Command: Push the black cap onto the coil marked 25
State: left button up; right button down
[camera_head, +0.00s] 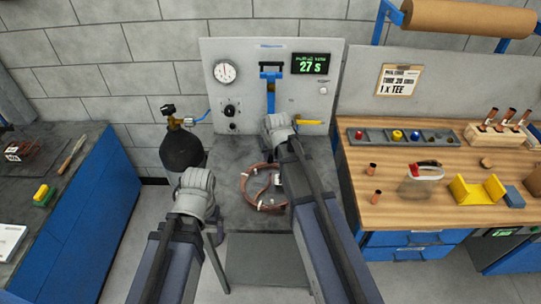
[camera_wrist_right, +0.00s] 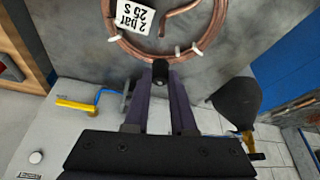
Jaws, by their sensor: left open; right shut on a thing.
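The copper coil (camera_head: 247,187) lies on the grey bench top between my arms. In the right wrist view the coil (camera_wrist_right: 122,45) carries a white tag (camera_wrist_right: 135,17) reading 2 bar, 25 s. Its free tube end shows near the top of that view. My right gripper (camera_wrist_right: 161,84) is shut on the small black cap (camera_wrist_right: 160,68), held at its fingertips close to the coil's outer edge. I cannot tell whether cap and tube touch.
A grey panel (camera_head: 255,60) behind the bench has a gauge (camera_head: 225,72), a display (camera_head: 310,63) reading 27 s and a yellow lever (camera_head: 310,122). A black gas bottle (camera_head: 181,150) stands left. The wooden bench (camera_head: 400,215) at right holds fittings, a bag and a yellow block.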

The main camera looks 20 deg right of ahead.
jog(key=b, duration=0.5)
send_over(270, 174)
jog(key=shift+s+f, duration=0.15)
jog(key=shift+f, duration=1.3)
jog(key=shift+s+f, duration=0.15)
jog(key=shift+f, duration=1.25)
jog(key=shift+f+b, duration=1.9)
jog(key=shift+b, duration=0.2)
jog(key=c, duration=0.7)
grip_release()
jog(key=shift+r, duration=0.1)
jog(key=shift+o, duration=0.2)
jog(key=shift+r, duration=0.1)
jog(key=p+v, duration=0.7)
jog(key=shift+r, duration=0.3)
jog(key=shift+s, duration=0.15)
